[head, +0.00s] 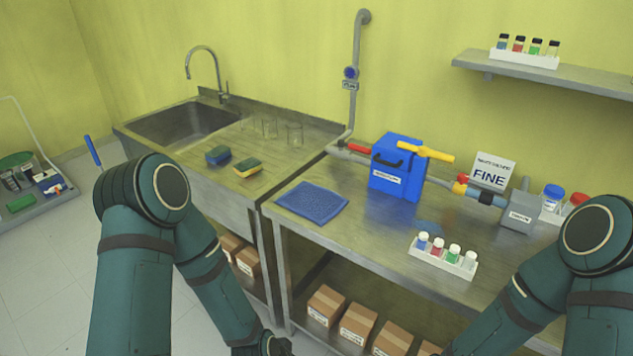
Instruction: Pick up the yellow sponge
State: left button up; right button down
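The yellow sponge (247,170) has a dark top layer and lies on the steel drainboard of the sink counter (283,158), near its front edge. A blue sponge (217,155) lies just to its left, apart from it. Both of my arms hang low in front of the counters. Nothing touches the yellow sponge.
Several clear glasses (270,128) stand behind the sponges, with the sink basin (185,124) to the left. On the right workbench are a blue mat (312,202), a blue box (396,178) and a white vial rack (443,258). Cardboard boxes (357,324) sit below.

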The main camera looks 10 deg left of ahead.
aim_at(248, 167)
jog(key=j+z, duration=0.15)
jog(key=z, duration=0.2)
jog(key=i+j+z, duration=0.1)
jog(key=z, duration=0.25)
jog(key=j+z, duration=0.45)
jog(key=j, duration=0.6)
jog(key=k+j+z, duration=0.15)
jog(key=j, duration=0.8)
jog(key=i, duration=0.05)
